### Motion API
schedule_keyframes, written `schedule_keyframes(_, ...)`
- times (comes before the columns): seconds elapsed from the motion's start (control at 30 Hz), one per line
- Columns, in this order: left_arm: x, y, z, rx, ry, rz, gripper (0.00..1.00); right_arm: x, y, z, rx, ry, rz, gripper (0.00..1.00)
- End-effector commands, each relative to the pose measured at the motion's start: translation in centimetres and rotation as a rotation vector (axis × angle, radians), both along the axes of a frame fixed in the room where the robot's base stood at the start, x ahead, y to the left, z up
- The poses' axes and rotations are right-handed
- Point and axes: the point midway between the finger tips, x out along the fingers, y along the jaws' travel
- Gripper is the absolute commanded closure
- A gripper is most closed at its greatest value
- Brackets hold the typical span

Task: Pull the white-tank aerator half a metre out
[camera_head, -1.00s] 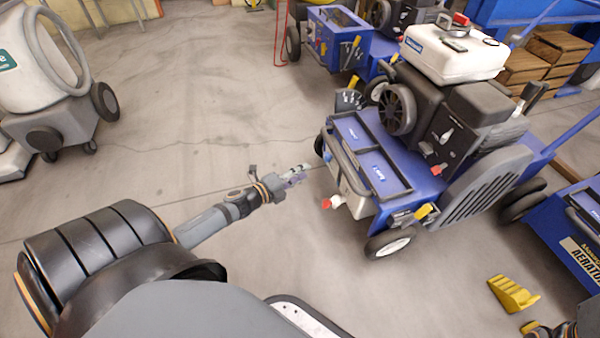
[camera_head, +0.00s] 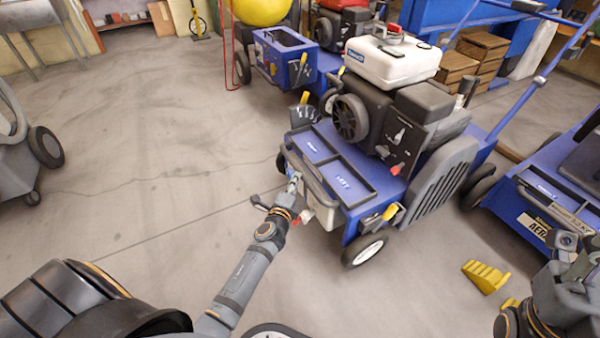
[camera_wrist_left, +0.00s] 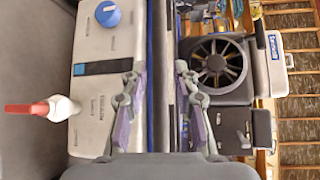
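The white-tank aerator (camera_head: 365,175) is a blue machine with a white tank (camera_head: 392,60) on top and a dark front bar (camera_head: 318,180). It stands at centre right. My left gripper (camera_head: 294,181) is at its front, close to the left part of the bar. In the left wrist view my left gripper (camera_wrist_left: 157,72) has its fingers apart, with a dark strip running between them; contact cannot be told. That view also shows the pale front panel (camera_wrist_left: 105,60) and the white tank (camera_wrist_left: 276,62). My right gripper (camera_head: 566,244) is at the lower right, its fingers unclear.
Another blue aerator (camera_head: 545,205) stands close on the right, and one (camera_head: 283,55) behind. A yellow wedge (camera_head: 485,276) lies on the floor at front right. A grey machine (camera_head: 25,155) is at far left. The floor left of the aerator is free.

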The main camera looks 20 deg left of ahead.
Motion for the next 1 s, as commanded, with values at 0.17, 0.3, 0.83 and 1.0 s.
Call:
schedule_keyframes(0.17, 3.8, 0.5, -0.6, 0.001, -0.002, 0.000, 0.70, 0.0, 0.1, -0.9, -0.004, 0.001, -0.003, 0.60)
schedule_keyframes(0.3, 5.7, 0.8, -1.0, 0.001, -0.001, -0.001, 0.70, 0.1, 0.2, -1.4, -0.007, 0.002, -0.006, 0.60)
schedule_keyframes(0.83, 6.5, 0.9, -1.0, 0.001, 0.001, -0.001, 0.91, 0.1, 0.2, -1.5, -0.007, 0.003, -0.007, 0.60)
schedule_keyframes(1.0, 6.5, 0.9, -1.0, 0.001, 0.001, -0.001, 1.00, 0.1, 0.1, -1.5, -0.006, 0.003, -0.006, 0.60)
